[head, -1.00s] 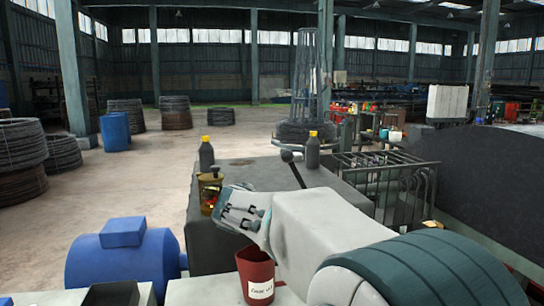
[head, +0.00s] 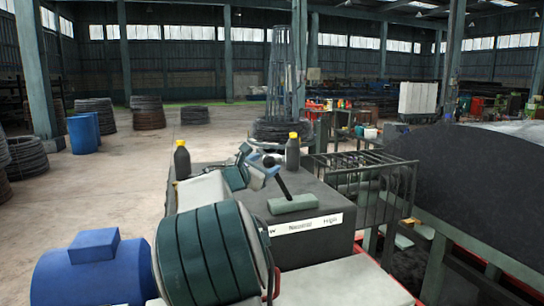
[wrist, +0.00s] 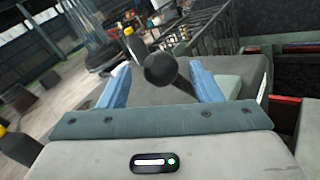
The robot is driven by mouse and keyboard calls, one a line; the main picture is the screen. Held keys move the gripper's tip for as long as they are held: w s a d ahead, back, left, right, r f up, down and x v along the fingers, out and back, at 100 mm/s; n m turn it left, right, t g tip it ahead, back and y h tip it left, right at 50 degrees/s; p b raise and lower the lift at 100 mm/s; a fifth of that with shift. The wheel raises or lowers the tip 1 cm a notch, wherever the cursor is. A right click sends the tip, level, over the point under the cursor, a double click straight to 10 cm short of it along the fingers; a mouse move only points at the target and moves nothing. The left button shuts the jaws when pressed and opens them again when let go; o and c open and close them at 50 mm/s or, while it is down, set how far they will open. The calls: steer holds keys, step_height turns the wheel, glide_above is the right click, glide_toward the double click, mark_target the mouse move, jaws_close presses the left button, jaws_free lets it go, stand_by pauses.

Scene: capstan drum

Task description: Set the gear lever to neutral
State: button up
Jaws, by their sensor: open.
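The gear lever has a dark round knob (head: 269,160) on a dark stem (head: 283,187). The stem rises from a grey-green block (head: 293,205) on the grey gearbox housing and leans left in the head view. A white label strip (head: 305,225) on the housing front reads "Neutral" and "High"; its left word is partly hidden by my arm. My gripper (head: 265,169) is open at the lever's upper end. In the wrist view the knob (wrist: 160,67) shows between my two blue fingers (wrist: 160,76); I cannot tell whether either finger touches it.
Two dark bottles with yellow caps stand on the housing, one left (head: 182,160) and one behind the lever (head: 293,153). A barred metal frame (head: 365,180) stands to the right. A blue motor (head: 95,268) sits at lower left. Open floor lies farther left.

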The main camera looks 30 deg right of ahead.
steer(key=p+x, duration=0.1)
steer(key=x, duration=0.4)
steer(key=shift+w+d, duration=0.1)
jaws_close()
